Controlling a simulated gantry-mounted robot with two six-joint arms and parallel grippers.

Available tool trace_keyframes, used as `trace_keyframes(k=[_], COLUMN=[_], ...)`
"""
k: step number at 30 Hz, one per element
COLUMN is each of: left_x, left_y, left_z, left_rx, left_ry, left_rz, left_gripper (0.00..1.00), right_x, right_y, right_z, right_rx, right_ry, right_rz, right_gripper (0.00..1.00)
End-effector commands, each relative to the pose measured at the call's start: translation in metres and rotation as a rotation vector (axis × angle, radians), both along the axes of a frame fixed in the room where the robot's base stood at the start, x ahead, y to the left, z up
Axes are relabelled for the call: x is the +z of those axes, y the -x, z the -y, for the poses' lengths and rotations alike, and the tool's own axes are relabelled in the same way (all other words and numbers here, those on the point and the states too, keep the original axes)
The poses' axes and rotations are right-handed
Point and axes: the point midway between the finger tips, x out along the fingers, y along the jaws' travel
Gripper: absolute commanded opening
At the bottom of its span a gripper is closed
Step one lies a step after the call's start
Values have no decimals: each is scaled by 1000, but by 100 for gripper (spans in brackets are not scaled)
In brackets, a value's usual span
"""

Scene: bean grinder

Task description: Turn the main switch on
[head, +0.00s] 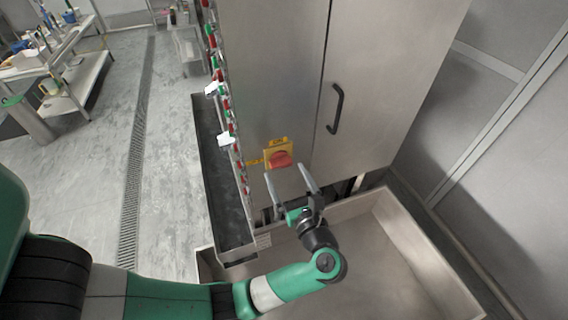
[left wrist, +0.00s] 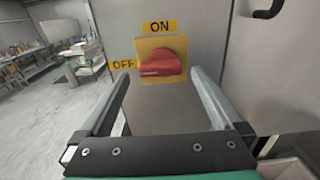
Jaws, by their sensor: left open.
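The main switch (head: 280,158) is a red rotary knob on a yellow plate, on the front of a steel cabinet. In the left wrist view the red knob (left wrist: 162,64) lies roughly sideways, with its narrower end toward the OFF label (left wrist: 123,64) at left. The ON label (left wrist: 160,27) is above the plate. My left gripper (head: 290,170) is open and empty, just in front of and slightly below the knob. In the left wrist view its fingers (left wrist: 160,75) stand on either side of the knob's lower part, without visible contact. My right gripper is not in view.
The steel cabinet (head: 275,70) has a door with a black handle (head: 336,108) right of the switch. Red and green buttons (head: 222,90) line its left edge. A low steel tray (head: 420,225) lies below. Open floor is at left, with a workbench (head: 60,60) beyond.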

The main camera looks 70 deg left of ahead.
Motion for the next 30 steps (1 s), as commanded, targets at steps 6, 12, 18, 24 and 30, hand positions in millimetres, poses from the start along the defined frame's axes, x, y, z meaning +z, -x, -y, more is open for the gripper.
trace_keyframes(k=[6,12,18,24,30], left_x=[0,-1,-1,0,0], left_y=[-1,-1,-1,-1,-1], left_z=[-27,-30,-29,-29,-29], left_rx=[1,-1,-1,-1,-1], left_ry=[0,0,0,0,0], left_rz=[-2,-1,-1,-1,-1], left_gripper=[100,100,78,42,19], right_x=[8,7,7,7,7], right_y=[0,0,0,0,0], right_z=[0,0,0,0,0], right_rx=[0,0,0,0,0], right_ry=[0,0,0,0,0], right_rz=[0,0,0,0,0], right_gripper=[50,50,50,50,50])
